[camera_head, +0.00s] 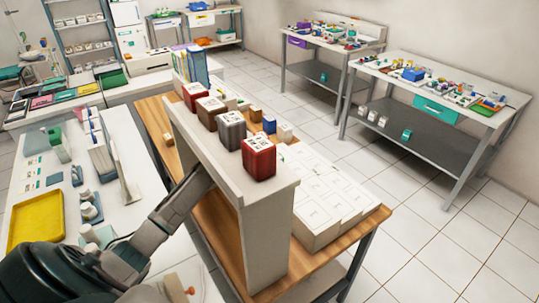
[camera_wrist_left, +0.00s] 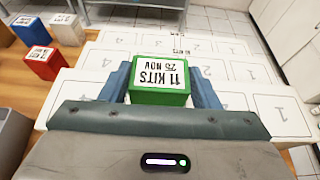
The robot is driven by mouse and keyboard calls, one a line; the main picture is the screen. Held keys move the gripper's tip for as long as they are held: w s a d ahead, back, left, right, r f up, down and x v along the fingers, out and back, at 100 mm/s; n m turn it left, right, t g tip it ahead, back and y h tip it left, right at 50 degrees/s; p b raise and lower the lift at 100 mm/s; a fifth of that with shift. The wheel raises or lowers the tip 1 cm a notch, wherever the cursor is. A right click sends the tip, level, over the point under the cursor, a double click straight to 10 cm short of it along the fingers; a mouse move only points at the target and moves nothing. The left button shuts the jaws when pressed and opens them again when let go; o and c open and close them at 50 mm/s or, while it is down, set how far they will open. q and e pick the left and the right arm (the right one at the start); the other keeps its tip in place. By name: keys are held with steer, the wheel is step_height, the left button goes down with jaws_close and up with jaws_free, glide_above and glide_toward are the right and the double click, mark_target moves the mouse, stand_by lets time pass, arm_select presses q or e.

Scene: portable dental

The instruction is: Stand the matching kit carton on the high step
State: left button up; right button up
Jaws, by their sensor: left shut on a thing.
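My left gripper (camera_wrist_left: 161,82) is shut on a green carton (camera_wrist_left: 158,97) with a white top label reading "11 KITS 25 NOV". In the left wrist view the carton is above a white stepped stand (camera_wrist_left: 105,62) marked with numbers; I cannot tell whether it touches. The stand (camera_head: 318,222) also shows in the head view, on the wooden table (camera_head: 160,125). There the left hand and the green carton are hidden behind a tall white partition (camera_head: 262,245). My right gripper is not in view.
Red (camera_wrist_left: 43,63), blue (camera_wrist_left: 31,32) and white (camera_wrist_left: 67,30) cartons stand on the table beside the stand. Several larger cartons, including a red one (camera_head: 258,158) and a grey one (camera_head: 232,131), line the partition's top. A yellow tray (camera_head: 35,220) lies on the left counter.

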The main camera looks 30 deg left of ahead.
arm_select(q)
steer(key=o, duration=1)
steer(key=shift+f, duration=0.15)
steer(key=shift+s+r, duration=0.1)
steer(key=shift+r, duration=0.2)
steer(key=s+a+p, duration=0.3)
steer(key=s, duration=0.4)
steer(key=s+a+r+p, duration=0.1)
steer(key=s+a+p, duration=0.2)
steer(key=s, duration=0.5)
steer(key=shift+a+r+p, duration=0.2)
steer(key=shift+r+p, duration=0.05)
steer(key=shift+p, duration=0.25)
